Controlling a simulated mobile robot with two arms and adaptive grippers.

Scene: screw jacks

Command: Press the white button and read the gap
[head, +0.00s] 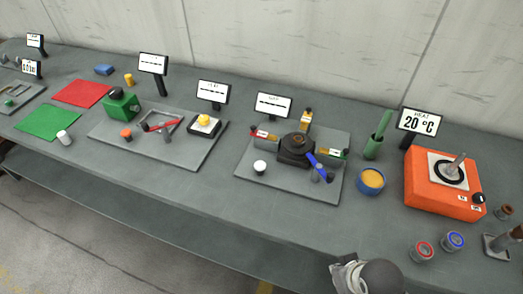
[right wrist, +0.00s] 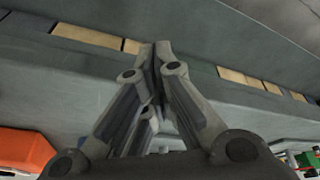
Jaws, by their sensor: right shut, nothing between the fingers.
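The white button (head: 260,167) stands at the front left of a grey plate (head: 283,185) in the head view. On the plate is a dark block (head: 296,148) with red, yellow and green marked parts around it and a blue lever (head: 317,165) at its front. The display (head: 273,105) behind the plate appears to read GAP and shows only dashes. My right gripper (right wrist: 161,48) is shut and empty in the right wrist view, with the bench edge beyond it. It is apart from the white button. My left gripper is not in view.
An orange heater box (head: 440,185) with a 20 °C display (head: 419,121) stands right of the plate. A blue cup (head: 371,182) and a green holder (head: 375,143) lie between. Another plate (head: 180,150) with a yellow button (head: 205,119) is left. The bench front before the white button is clear.

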